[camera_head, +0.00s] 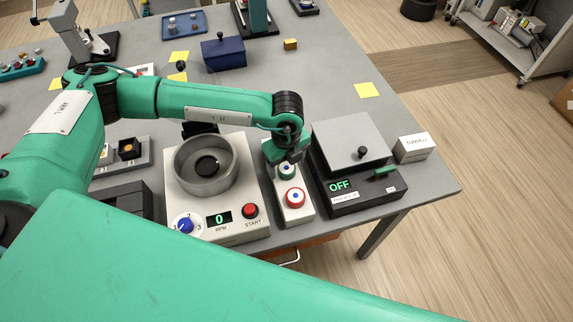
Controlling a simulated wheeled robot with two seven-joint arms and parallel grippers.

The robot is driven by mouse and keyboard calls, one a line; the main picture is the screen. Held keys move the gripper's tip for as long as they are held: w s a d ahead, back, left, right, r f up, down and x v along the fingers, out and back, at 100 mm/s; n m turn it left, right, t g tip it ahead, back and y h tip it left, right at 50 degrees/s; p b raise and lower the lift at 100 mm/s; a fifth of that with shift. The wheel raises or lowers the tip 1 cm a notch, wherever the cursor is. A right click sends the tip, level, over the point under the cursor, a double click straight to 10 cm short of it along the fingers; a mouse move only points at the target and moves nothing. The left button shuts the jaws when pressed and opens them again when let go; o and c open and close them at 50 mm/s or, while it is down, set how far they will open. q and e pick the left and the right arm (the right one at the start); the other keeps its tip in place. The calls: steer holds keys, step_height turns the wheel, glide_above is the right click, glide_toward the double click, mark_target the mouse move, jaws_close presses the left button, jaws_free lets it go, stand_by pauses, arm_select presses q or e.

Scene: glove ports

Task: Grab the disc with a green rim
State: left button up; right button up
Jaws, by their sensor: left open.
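The disc with a green rim (287,170) sits at the far end of a narrow white block (300,215) on the grey table. A disc with a red rim and a blue centre (294,197) sits nearer on the same block. My left gripper (287,156) is open and points down right at the green-rimmed disc, partly hiding its far side. I cannot tell if the fingers touch it. My right gripper is not in view.
A white machine with a round metal bowl (207,180), a blue knob and a red START button stands left of the block. A grey-lidded device reading OFF (350,150) stands close on the right, with a small white box (413,148) beyond it.

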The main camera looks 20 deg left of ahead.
arm_select(q)
steer(key=shift+f, duration=0.35)
steer(key=c, duration=1.1)
